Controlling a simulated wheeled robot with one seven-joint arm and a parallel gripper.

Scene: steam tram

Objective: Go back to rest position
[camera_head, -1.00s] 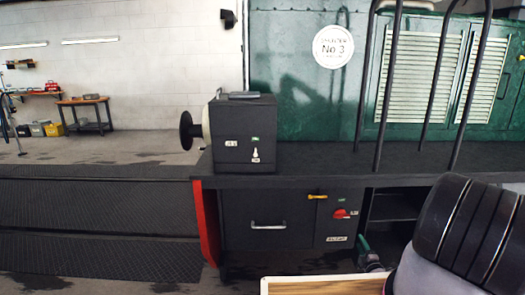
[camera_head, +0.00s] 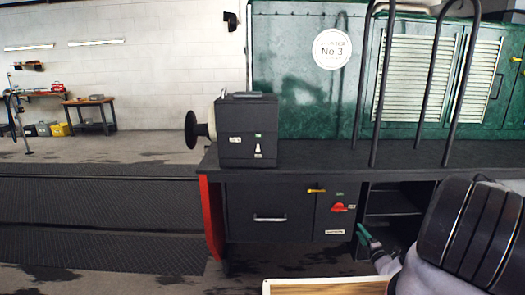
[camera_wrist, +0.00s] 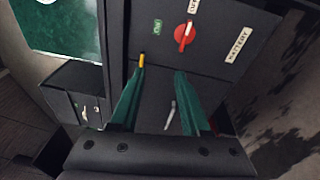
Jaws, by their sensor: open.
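My gripper (camera_wrist: 158,98) has green fingers that stand apart with nothing between them in the wrist view. In the head view its green fingertips (camera_head: 364,236) show at the lower right, beside the black cabinet's edge; the rest of it is partly hidden behind my arm. In the wrist view the fingers point toward the cabinet front, which has a red rotary switch (camera_wrist: 184,36) and a yellow handle (camera_wrist: 142,60). The red switch (camera_head: 339,207) and yellow handle (camera_head: 316,190) also show in the head view. No contact is visible.
A black running board (camera_head: 330,154) carries a black box with a buffer (camera_head: 247,130). Dark vertical rails (camera_head: 363,80) rise from it at the right. A drawer with a silver handle (camera_head: 270,219) is below. A wooden tray edge (camera_head: 325,287) is at the bottom. Open floor lies left.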

